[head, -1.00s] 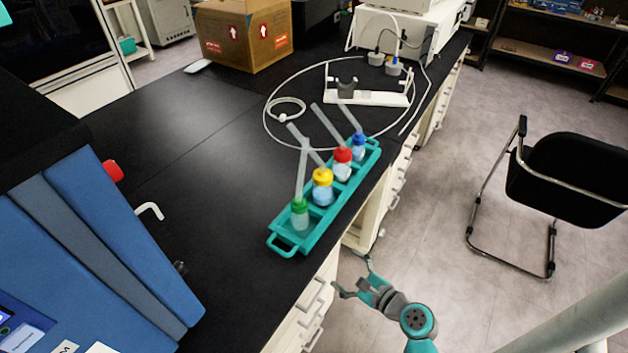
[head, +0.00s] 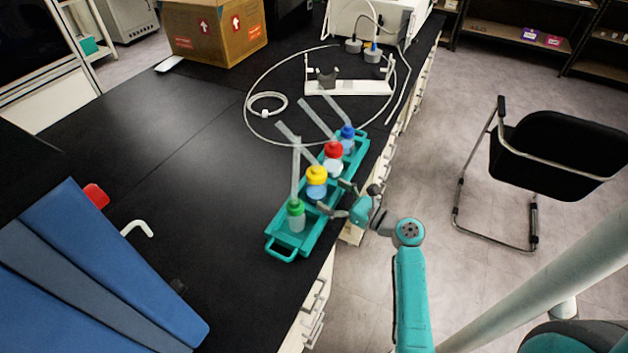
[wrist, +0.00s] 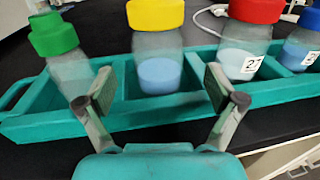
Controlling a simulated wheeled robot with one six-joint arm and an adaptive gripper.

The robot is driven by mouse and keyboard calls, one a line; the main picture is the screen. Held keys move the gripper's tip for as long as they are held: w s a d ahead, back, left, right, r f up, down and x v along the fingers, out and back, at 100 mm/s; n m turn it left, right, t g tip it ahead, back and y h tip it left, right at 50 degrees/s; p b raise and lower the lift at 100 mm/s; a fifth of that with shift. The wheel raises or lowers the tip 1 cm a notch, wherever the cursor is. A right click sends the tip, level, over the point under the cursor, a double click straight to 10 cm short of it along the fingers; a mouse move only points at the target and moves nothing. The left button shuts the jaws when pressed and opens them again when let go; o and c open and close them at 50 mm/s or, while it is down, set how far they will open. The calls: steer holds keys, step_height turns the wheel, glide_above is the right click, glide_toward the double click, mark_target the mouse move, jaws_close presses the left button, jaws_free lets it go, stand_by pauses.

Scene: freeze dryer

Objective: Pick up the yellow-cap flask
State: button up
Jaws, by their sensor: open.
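The yellow-cap flask (head: 317,180) stands upright in the teal rack (head: 283,243), between the green-cap and red-cap flasks. In the wrist view the yellow-cap flask (wrist: 157,45) is ahead of my gripper, centred between its fingers, with pale blue contents low inside. My gripper (head: 338,199) is open and empty at the rack's right side in the head view. In the wrist view my gripper (wrist: 160,92) has its fingers spread over the near wall of the rack (wrist: 150,113), apart from the flask as far as I can see.
The green-cap flask (head: 296,215), red-cap flask (head: 333,158) and blue-cap flask (head: 347,138) share the rack. Clear tubes lean up above the flasks. A white hose loop and stand (head: 350,88) lie behind. A blue machine (head: 85,280) stands left.

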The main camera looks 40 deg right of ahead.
mark_target(316, 161)
steer(key=shift+w+a+r, duration=0.1)
steer(key=shift+w+a, duration=0.1)
steer(key=shift+w, duration=0.65)
steer(key=shift+w+a, duration=0.2)
steer(key=shift+w, duration=0.7)
steer(key=shift+w+a+r, duration=0.1)
steer(key=shift+w+a, duration=0.1)
steer(key=shift+w, duration=0.65)
jaws_close()
steer(key=shift+r, duration=6.7)
